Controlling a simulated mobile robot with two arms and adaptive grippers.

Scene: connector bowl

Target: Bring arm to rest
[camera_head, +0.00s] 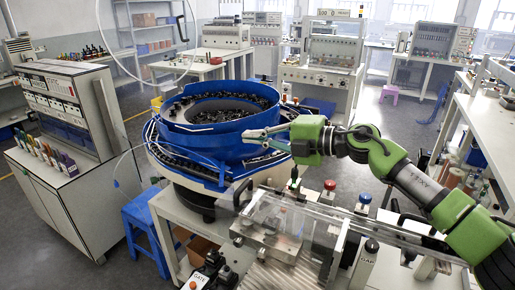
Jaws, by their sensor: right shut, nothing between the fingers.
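My right arm comes in from the right, green and grey. My right gripper (254,136) points left, at the near right side of the blue vibratory bowl (205,143). Its slim fingers are shut with nothing between them. They overlap the bowl's lower rim in the picture; I cannot tell whether they touch it. The bowl is round and holds many small dark parts (222,108). My left gripper is not in view.
A clear-covered linear track (280,222) with push buttons (329,186) lies below my right arm. A blue stool (142,225) stands left of the bowl stand. A white cabinet (62,190) is at left, a white bench (480,115) at right. Open floor lies behind.

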